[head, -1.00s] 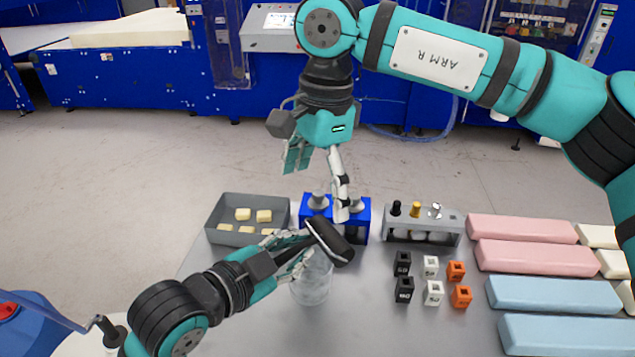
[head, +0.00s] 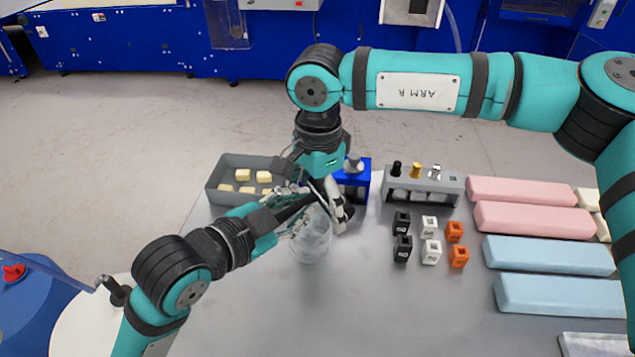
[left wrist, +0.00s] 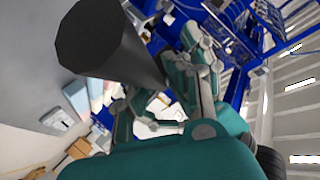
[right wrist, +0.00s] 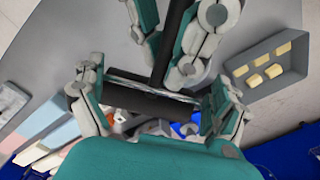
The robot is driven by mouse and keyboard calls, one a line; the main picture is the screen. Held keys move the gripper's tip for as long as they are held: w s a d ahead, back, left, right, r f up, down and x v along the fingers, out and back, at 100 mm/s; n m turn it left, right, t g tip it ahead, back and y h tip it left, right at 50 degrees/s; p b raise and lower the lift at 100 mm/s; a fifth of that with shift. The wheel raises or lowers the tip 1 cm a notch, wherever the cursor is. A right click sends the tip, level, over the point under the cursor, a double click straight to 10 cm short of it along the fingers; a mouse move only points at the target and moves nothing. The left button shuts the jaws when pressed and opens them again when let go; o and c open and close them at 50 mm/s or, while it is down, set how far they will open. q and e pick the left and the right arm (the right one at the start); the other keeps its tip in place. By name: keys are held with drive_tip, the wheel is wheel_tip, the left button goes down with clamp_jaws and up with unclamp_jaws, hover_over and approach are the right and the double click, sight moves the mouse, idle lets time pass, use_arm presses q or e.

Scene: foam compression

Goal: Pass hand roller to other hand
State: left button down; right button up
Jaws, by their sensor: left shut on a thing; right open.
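The hand roller (right wrist: 138,102) has a black cylinder and a black handle. In the right wrist view the handle (right wrist: 174,40) runs up between the fingers of my left gripper (head: 298,210), which is shut on it. In the head view the fingers largely hide the roller.
Below the grippers stands a clear container (head: 310,245). Behind are a grey tray (head: 213,190) of cream blocks, a blue holder (head: 361,172) and a grey rack (head: 450,186). Small cubes (head: 430,252) and pink and blue foam bars (head: 550,295) lie right. The front table is clear.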

use_arm(q)
drive_tip(key=shift+r, duration=0.1)
use_arm(e)
drive_tip(key=shift+f, duration=0.15)
drive_tip(key=shift+c, duration=0.5)
use_arm(q)
drive_tip(key=shift+s+d+r, duration=0.1)
drive_tip(key=shift+s+d, duration=0.05)
use_arm(e)
drive_tip(key=c, duration=1)
use_arm(q)
drive_tip(key=c, duration=1.2)
unclamp_jaws()
drive_tip(key=shift+c, duration=0.2)
